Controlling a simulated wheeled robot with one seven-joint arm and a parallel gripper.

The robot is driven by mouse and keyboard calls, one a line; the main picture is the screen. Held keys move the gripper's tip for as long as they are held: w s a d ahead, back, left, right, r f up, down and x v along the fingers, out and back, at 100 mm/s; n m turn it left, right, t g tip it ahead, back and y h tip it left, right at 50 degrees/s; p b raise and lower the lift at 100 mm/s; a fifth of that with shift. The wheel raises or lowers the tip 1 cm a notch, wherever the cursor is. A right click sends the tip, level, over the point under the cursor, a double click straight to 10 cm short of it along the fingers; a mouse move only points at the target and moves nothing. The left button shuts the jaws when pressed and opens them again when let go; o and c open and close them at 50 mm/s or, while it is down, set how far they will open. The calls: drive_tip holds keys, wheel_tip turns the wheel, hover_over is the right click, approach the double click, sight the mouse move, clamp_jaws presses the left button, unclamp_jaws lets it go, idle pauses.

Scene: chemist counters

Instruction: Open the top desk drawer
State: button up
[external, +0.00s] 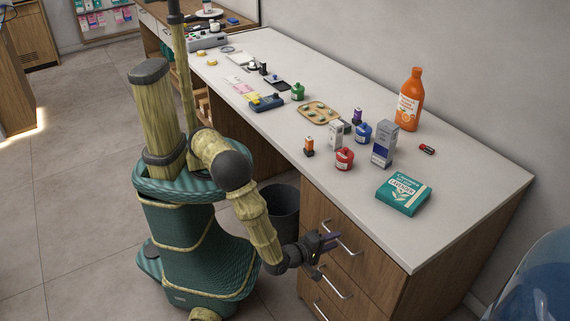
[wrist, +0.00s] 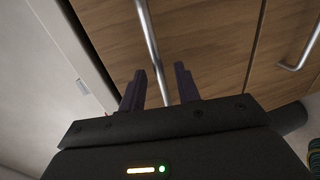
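The desk's top drawer (external: 318,210) has a wooden front below the white desktop and looks closed. Its metal bar handle (external: 347,242) is partly behind my gripper (external: 331,239) in the external view. In the wrist view, the drawer front (wrist: 105,30) fills the upper middle, and the handle (wrist: 149,40) runs down between the fingers of my gripper (wrist: 160,72). The two dark fingers are apart, one on each side of the bar, with gaps visible. I cannot tell how deep the bar sits between them.
A lower drawer's handle (external: 336,284) is just below; it also shows in the wrist view (wrist: 300,50). A dark bin (external: 281,207) stands left of the drawers. Bottles and boxes stand on the desktop (external: 460,190). A blue transparent object (external: 535,285) is at lower right.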

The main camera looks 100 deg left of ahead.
clamp_jaws()
drive_tip(key=shift+s+d, duration=0.1)
drive_tip(key=f+p+v, duration=0.2)
drive_tip(key=f+v, duration=0.1)
drive_tip(key=v, duration=1.1)
drive_tip(key=s+f+p+v, duration=0.1)
drive_tip(key=f+p+v, duration=0.2)
drive_tip(key=v, duration=1)
drive_tip(key=shift+s+d, duration=0.2)
drive_tip(key=shift+d, duration=0.45)
drive_tip(key=shift+r, duration=0.15)
unclamp_jaws()
